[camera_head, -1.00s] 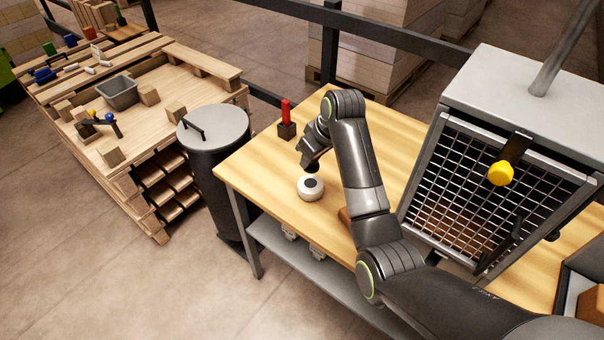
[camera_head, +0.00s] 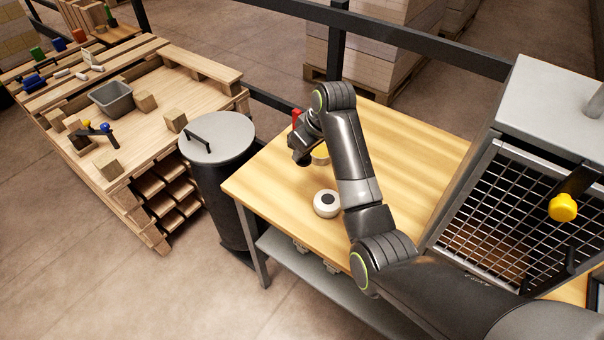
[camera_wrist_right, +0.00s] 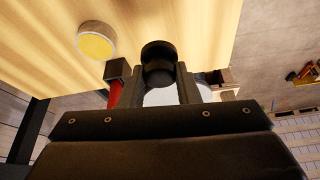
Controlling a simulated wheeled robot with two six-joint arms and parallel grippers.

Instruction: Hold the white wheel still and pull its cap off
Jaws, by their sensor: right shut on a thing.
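In the right wrist view my right gripper (camera_wrist_right: 164,82) is shut on a short black round piece, which looks like the cap (camera_wrist_right: 159,52). The wheel does not show in the right wrist view. My left gripper is not in view, and nothing is seen holding the wheel.
A yellow-topped disc (camera_wrist_right: 97,42) lies on the bench near my right gripper, partly hidden in the head view. A red upright piece on a dark block (camera_wrist_right: 116,85) is close beside the gripper. A lidded bin (camera_head: 215,140) stands left; a mesh-fronted cabinet (camera_head: 520,200) stands right.

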